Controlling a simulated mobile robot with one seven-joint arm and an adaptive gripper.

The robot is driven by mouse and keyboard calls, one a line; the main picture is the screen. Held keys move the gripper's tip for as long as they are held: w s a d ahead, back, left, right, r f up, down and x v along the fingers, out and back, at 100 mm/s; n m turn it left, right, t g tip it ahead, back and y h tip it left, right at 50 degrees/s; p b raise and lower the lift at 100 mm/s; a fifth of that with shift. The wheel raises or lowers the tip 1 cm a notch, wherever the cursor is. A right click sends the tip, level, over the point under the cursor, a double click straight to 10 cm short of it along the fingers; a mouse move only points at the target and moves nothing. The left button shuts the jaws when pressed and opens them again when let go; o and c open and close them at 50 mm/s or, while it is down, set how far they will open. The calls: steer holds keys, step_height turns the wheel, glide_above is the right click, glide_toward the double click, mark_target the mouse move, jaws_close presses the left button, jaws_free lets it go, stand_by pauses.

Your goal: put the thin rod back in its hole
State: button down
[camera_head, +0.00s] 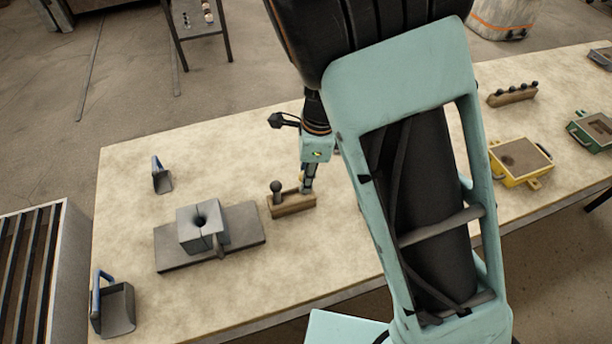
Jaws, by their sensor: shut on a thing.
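A small wooden block (292,205) stands on the table in the head view. A dark round-headed rod (276,188) stands upright at its left end. My gripper (307,188) points down at the right end of this block, with its fingertips at or just above the block's top. It is shut on what seems to be the thin rod, which is mostly hidden by the fingers. The hole under it is hidden too, so I cannot tell whether the rod's tip is inside the hole or above it.
Left of the block, a grey mold (197,228) with a round hole sits on a flat plate (172,254). Two blue-handled scoops (162,178) (116,312) lie farther left. Yellow (519,162) and green (592,130) boxes and another rod block (512,95) are at right. My arm hides the middle.

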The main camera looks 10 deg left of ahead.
steer(key=c, duration=1.1)
jaws_free()
steer(key=shift+c, duration=0.2)
steer(key=shift+r, duration=0.1)
step_height(320, 180, up, 6)
steer(key=p, duration=0.6)
steer(key=shift+p, duration=0.3)
steer(key=shift+w, duration=0.1)
